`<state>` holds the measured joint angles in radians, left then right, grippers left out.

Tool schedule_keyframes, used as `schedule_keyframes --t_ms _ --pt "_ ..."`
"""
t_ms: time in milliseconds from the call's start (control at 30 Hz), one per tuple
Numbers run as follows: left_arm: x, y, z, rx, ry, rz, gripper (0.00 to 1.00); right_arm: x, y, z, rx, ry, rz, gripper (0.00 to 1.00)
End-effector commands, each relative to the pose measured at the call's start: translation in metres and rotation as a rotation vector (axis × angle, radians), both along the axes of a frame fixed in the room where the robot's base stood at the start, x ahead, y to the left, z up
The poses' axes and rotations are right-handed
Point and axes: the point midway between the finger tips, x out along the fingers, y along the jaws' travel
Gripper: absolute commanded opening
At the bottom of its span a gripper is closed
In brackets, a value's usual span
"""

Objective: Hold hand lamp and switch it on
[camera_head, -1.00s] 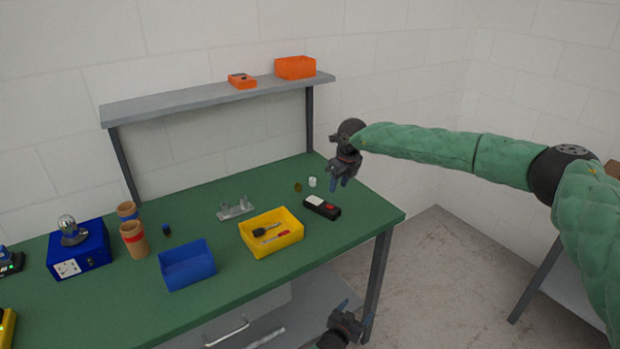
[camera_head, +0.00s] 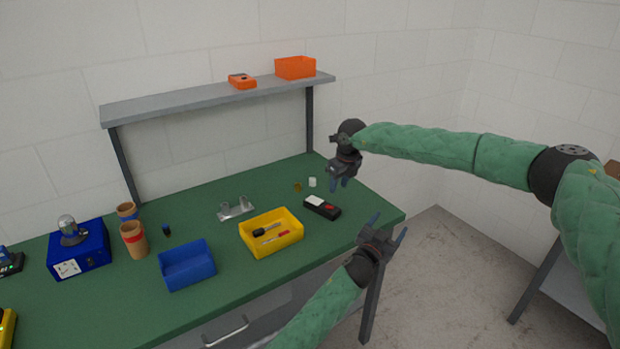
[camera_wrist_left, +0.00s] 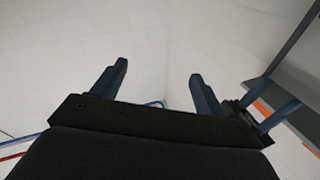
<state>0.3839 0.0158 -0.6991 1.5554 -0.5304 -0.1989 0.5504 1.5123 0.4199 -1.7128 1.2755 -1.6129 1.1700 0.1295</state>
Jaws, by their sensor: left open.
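A black hand lamp (camera_head: 322,208) with a white patch and a red part lies on the green workbench (camera_head: 210,285) near its right end. My left gripper (camera_head: 387,230) is open and empty, in front of the bench's right corner, apart from the lamp. Its two spread fingers also show in the left wrist view (camera_wrist_left: 160,85), with nothing between them. My right gripper (camera_head: 340,184) is above the bench, just behind and right of the lamp, its fingers pointing down and a little apart. It holds nothing that I can see.
A yellow bin (camera_head: 271,233) with tools stands left of the lamp, and a blue bin (camera_head: 187,265) further left. A grey shelf (camera_head: 190,99) runs above the bench's back.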

Motion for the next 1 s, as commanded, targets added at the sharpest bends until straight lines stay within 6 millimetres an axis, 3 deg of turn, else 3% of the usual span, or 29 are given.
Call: schedule_keyframes --t_ms 300,600,800,1000 --pt "0.039 0.133 0.026 0.03 0.12 0.4 0.73 0.0 0.0 0.0 0.0 0.0 0.0 0.36" --pt "0.038 0.268 0.047 0.002 0.226 0.791 0.73 0.0 0.0 0.0 0.0 0.0 0.0 0.36" --pt "0.032 0.332 0.056 -0.01 0.272 0.999 0.73 0.0 0.0 0.0 0.0 0.0 0.0 0.36" --pt "0.046 0.37 0.059 0.034 0.287 1.166 0.73 0.0 0.0 0.0 0.0 0.0 0.0 0.36"
